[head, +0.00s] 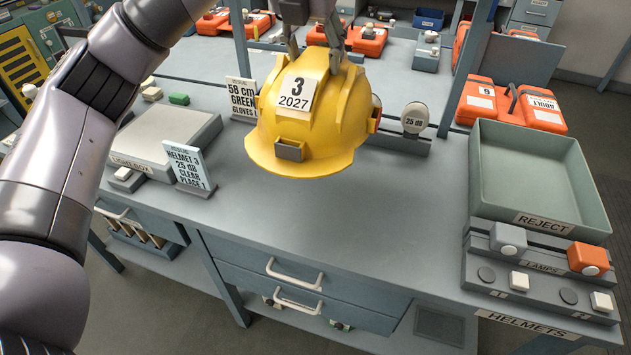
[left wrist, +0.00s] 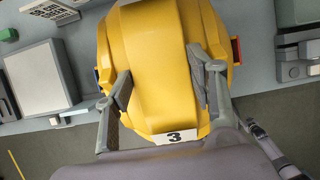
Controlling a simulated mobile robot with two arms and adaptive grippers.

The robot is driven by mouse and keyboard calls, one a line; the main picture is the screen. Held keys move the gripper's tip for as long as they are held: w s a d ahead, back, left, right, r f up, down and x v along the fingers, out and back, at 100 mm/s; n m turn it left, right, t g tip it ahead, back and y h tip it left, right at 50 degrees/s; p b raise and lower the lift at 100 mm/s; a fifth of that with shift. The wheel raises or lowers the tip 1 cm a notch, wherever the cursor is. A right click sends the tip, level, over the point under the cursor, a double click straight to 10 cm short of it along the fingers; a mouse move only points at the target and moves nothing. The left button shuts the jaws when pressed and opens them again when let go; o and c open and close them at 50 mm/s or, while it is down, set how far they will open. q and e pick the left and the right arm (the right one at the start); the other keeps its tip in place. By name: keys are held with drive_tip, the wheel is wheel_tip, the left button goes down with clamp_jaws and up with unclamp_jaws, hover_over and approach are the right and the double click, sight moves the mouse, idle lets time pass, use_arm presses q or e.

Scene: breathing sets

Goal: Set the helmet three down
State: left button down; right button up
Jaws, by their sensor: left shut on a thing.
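The yellow helmet three (head: 310,125) bears a white label reading "3 2027" and hangs over the grey bench (head: 340,225). My left gripper (head: 318,50) holds it from above by its crown. In the left wrist view the two fingers of my left gripper (left wrist: 160,85) press on both sides of the helmet's raised ridge (left wrist: 155,60), and the label shows at the lower edge. Whether the brim touches the bench cannot be told for sure. A card (head: 188,165) reading "HELMET 3, 25 dB, CLEAR, PLACE 1" stands to the left. My right gripper is not in view.
The light box (head: 165,140) is at the left. Bare bench lies in front.

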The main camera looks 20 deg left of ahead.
sight(305, 109)
use_arm(q)
wheel_tip(305, 109, down, 15)
drive_tip(key=shift+a+r+p, duration=0.1)
drive_tip(key=shift+r+p, duration=0.1)
drive_tip(key=shift+p, duration=0.95)
wheel_tip(305, 109, down, 5)
drive_tip(key=shift+r+p, duration=0.1)
drive_tip(key=shift+p, duration=0.2)
drive_tip(key=c, duration=0.7)
unclamp_jaws()
drive_tip(key=b+v, duration=0.2)
drive_tip(key=v, duration=1)
